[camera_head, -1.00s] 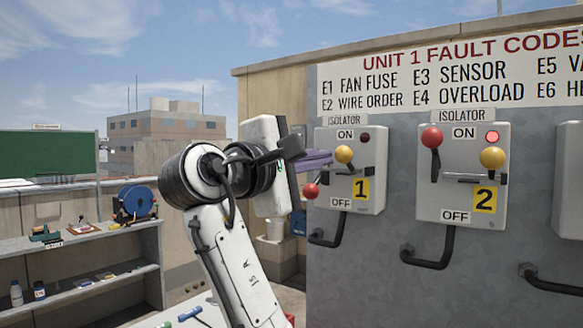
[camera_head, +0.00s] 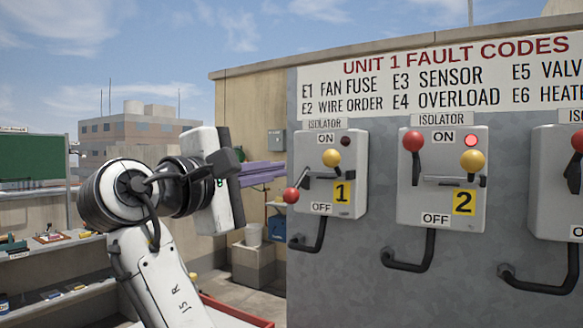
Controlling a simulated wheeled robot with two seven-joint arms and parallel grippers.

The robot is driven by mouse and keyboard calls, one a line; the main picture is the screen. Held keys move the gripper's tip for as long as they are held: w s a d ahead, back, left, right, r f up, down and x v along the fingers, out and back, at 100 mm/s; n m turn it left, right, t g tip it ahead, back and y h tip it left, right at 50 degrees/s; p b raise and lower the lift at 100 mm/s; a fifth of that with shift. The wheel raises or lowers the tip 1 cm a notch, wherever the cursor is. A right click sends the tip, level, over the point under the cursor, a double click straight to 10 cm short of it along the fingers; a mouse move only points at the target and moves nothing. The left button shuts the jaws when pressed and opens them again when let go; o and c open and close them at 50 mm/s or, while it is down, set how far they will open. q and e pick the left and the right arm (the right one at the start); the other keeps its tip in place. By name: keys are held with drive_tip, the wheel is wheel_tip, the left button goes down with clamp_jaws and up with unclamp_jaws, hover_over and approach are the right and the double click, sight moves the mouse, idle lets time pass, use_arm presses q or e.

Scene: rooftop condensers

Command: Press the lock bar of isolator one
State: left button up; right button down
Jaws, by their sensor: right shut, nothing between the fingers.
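Isolator one (camera_head: 346,196) is a light grey box on the grey wall, with a yellow "1" label. Its red-knobbed lever (camera_head: 291,195) points down and left, near OFF. A yellow knob (camera_head: 331,157) stands above a thin grey bar (camera_head: 322,177), which seems to be the lock bar. Its lamp (camera_head: 345,140) is dark. My right gripper (camera_head: 284,171), with purple fingers, is shut and empty. Its tips are just left of the box in the picture; I cannot tell their depth gap. My left gripper is out of view.
Isolator two (camera_head: 441,195) stands to the right, its red lever up and its lamp lit red. A third isolator (camera_head: 552,200) is cut off at the right edge. Dark conduits hang below the boxes. Shelves (camera_head: 50,255) stand at the left, and a red tray edge (camera_head: 235,310) shows below.

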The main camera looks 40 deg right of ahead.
drive_tip(key=b+v, duration=0.1)
drive_tip(key=v, duration=0.6)
drive_tip(key=shift+s, duration=0.3)
drive_tip(key=shift+r, duration=0.15)
